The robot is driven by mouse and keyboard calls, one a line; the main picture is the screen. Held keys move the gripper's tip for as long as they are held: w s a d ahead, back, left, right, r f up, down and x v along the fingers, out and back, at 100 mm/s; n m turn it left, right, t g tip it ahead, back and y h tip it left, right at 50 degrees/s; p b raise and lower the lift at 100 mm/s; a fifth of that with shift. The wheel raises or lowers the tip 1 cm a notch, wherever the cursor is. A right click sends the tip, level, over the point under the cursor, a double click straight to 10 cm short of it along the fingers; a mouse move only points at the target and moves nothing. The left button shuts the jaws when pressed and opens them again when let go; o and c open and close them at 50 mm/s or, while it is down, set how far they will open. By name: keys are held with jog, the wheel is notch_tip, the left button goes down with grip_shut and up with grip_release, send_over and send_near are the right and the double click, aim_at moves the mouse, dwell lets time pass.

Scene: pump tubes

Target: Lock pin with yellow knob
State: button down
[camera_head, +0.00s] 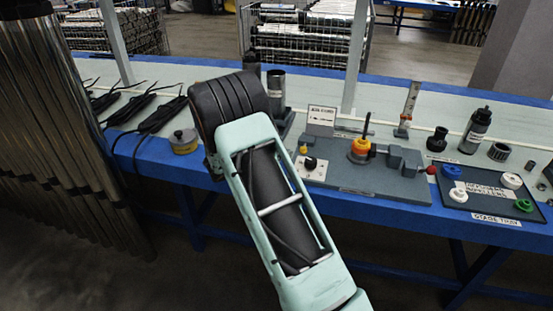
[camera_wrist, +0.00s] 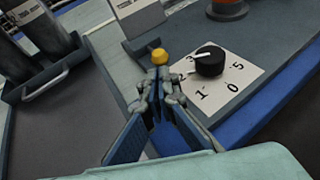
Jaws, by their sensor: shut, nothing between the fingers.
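The yellow knob (camera_wrist: 159,56) shows in the wrist view just beyond my fingertips, beside the dial plate. It also shows in the head view (camera_head: 303,149) as a small yellow cap on the grey fixture board (camera_head: 375,183). The pin under the knob is mostly hidden by my fingertips in the wrist view. My gripper (camera_wrist: 157,80) is shut with nothing between its fingers and points at the knob. I cannot tell whether the fingertips touch the knob. In the head view my arm hides the gripper.
A black dial (camera_wrist: 209,61) with a white pointer sits on a numbered plate right of the knob. An orange part (camera_head: 360,147) with an upright black rod stands farther right. A stage tray (camera_head: 485,213) holds coloured rings. A holder with dark cylinders (camera_wrist: 38,75) stands at left.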

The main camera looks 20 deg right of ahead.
aim_at(301, 151)
jog(key=b+x, duration=0.1)
jog(key=x, duration=0.5)
jog(key=shift+d, duration=0.15)
